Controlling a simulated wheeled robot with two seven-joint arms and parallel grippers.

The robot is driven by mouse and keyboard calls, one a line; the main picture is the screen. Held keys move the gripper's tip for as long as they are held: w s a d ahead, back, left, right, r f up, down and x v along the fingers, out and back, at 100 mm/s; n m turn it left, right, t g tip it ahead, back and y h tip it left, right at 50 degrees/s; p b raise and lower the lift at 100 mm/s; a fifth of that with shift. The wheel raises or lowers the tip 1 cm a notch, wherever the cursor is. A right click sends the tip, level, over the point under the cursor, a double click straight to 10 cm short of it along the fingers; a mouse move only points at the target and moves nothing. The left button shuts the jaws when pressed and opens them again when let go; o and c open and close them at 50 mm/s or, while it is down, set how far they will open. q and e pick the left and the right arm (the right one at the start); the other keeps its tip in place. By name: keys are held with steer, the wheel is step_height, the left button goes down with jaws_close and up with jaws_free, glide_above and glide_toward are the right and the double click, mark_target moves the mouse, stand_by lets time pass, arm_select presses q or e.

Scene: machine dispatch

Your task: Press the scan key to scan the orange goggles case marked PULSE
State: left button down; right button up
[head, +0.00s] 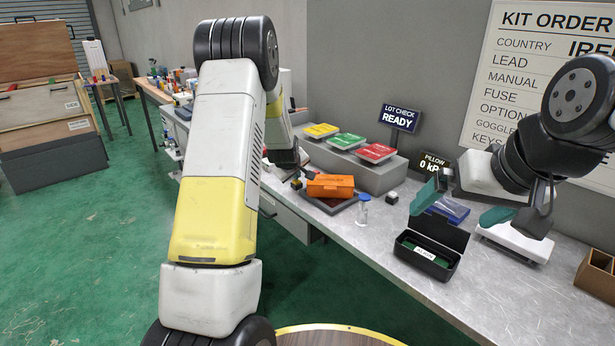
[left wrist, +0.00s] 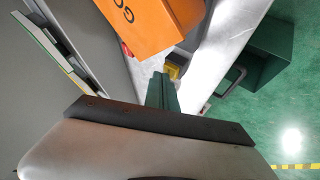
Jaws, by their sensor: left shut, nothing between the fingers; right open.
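An orange case (head: 330,186) lies on a dark tray-like pad (head: 352,203) on the bench. In the left wrist view the orange case (left wrist: 152,20) fills the top, with part of its dark lettering showing; the word PULSE is not readable. A small dark block with yellow (head: 296,184), which looks like the scan key, stands just left of the case. In the left wrist view its yellow part (left wrist: 173,70) shows just beyond my fingertips. My left gripper (head: 307,172) is shut and empty close to it; contact cannot be told. My right gripper (head: 462,206) is open and empty.
A sign (head: 400,117) reads LOT CHECK READY. Yellow, green and red flat packs lie on a grey riser (head: 372,178) behind. A small clear bottle (head: 362,212) stands right of the pad. An open black case (head: 427,252) lies below my right gripper.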

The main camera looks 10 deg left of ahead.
mark_target(296, 182)
arm_select(q)
steer(key=shift+f, duration=0.2)
stand_by(0.3)
steer(key=shift+r, duration=0.95)
steer(key=shift+r, duration=2.5)
